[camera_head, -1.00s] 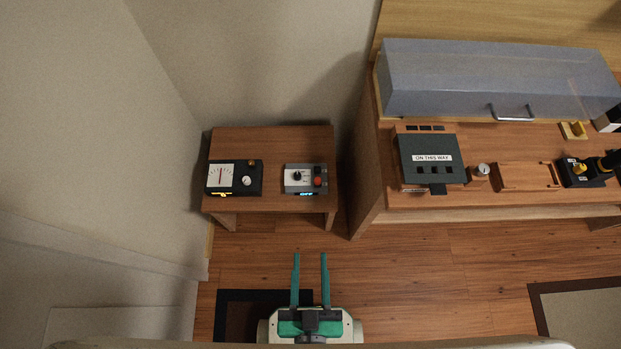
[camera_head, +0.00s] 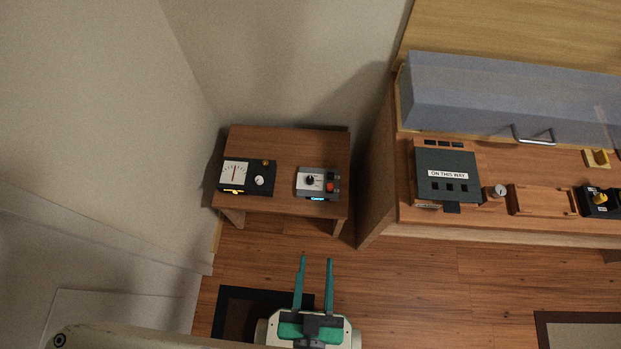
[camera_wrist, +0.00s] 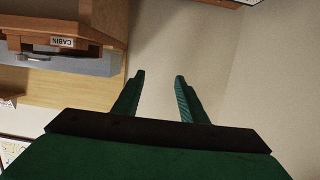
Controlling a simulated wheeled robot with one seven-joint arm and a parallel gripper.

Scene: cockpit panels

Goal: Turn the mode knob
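Two small devices stand on the small wooden table (camera_head: 290,148) in the head view. The grey box (camera_head: 318,184) at the right carries a black knob (camera_head: 310,180), a red button and a lit blue display. The black meter box (camera_head: 246,177) at the left has a white dial face and a round white knob (camera_head: 259,181). I cannot read which knob is the mode knob. My gripper (camera_head: 316,260) is open and empty, in front of the table and apart from it. The wrist view also shows its two green fingers (camera_wrist: 158,76) spread with nothing between them.
A larger wooden counter (camera_head: 480,232) stands at the right. Walls close in at the left.

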